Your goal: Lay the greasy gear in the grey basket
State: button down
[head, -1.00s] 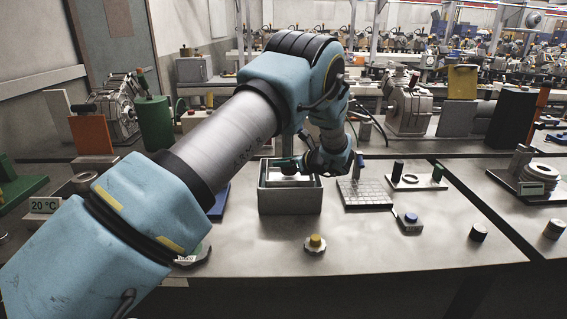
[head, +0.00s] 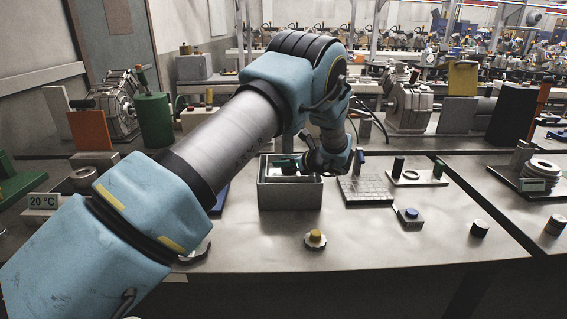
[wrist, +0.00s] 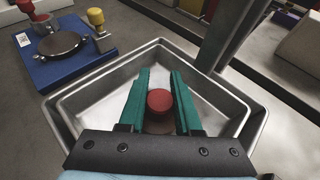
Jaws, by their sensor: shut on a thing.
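The grey basket (head: 290,196) stands on the bench in the head view. In the wrist view the basket (wrist: 88,98) surrounds the fingers. My gripper (wrist: 160,76) points down into it, its teal fingers shut on a part with a round red knob, which I take for the greasy gear (wrist: 160,101). A dark brownish disc shows under the knob; its teeth are not visible. Whether it touches the basket floor I cannot tell. In the head view my gripper (head: 287,164) is at the basket's opening, and the basket wall hides the held part.
A gear with a yellow knob (head: 315,239) lies in front of the basket. Right of the basket are a gridded plate (head: 365,190) and a blue-button box (head: 409,217). A blue plate (wrist: 65,62) with a dark disc lies left. The front middle of the bench is mostly clear.

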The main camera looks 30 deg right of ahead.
jog(key=shift+f+b, duration=0.6)
jog(key=shift+f, duration=0.3)
dwell(0.4)
jog(key=c, duration=0.5)
grip_release()
